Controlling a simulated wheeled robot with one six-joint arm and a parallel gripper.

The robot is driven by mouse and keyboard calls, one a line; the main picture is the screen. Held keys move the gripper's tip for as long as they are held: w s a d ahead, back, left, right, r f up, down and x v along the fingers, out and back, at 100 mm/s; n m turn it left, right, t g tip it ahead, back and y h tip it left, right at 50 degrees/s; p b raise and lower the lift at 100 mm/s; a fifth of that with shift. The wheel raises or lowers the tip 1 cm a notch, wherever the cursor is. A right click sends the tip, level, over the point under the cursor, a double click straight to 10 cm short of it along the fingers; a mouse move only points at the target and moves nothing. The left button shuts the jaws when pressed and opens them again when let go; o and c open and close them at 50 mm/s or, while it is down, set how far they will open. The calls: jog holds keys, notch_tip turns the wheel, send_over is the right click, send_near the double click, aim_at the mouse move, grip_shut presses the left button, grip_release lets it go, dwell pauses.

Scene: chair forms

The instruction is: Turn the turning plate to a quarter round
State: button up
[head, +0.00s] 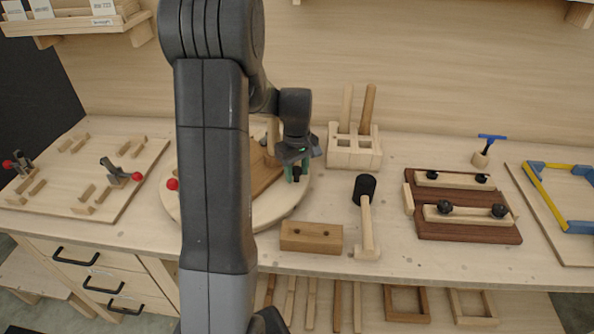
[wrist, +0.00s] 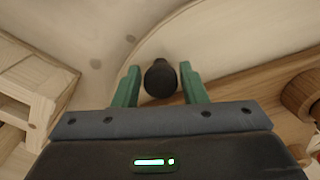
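The turning plate (head: 283,208) is a pale round wooden disc on the bench, with a brown wooden piece (head: 264,174) on it. My arm hides much of its middle and left. A red ball (head: 172,184) shows at its left edge. My gripper (head: 297,172) is low over the plate's right side, pointing down. In the wrist view, a black round knob (wrist: 160,79) stands between the two green fingers of my gripper (wrist: 160,82). Thin gaps seem to show on both sides of the knob, so the fingers look open around it.
A wooden block with two upright handles (head: 355,150) stands behind and right of the plate. A brown clamp board (head: 468,228) is further right; a toggle-clamp board (head: 125,205) is left.

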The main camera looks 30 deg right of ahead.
jog(key=shift+o, duration=0.9)
notch_tip(320, 180, up, 14)
jog(key=b, duration=0.1)
jog(key=shift+f, duration=0.15)
jog(key=shift+c, duration=0.2)
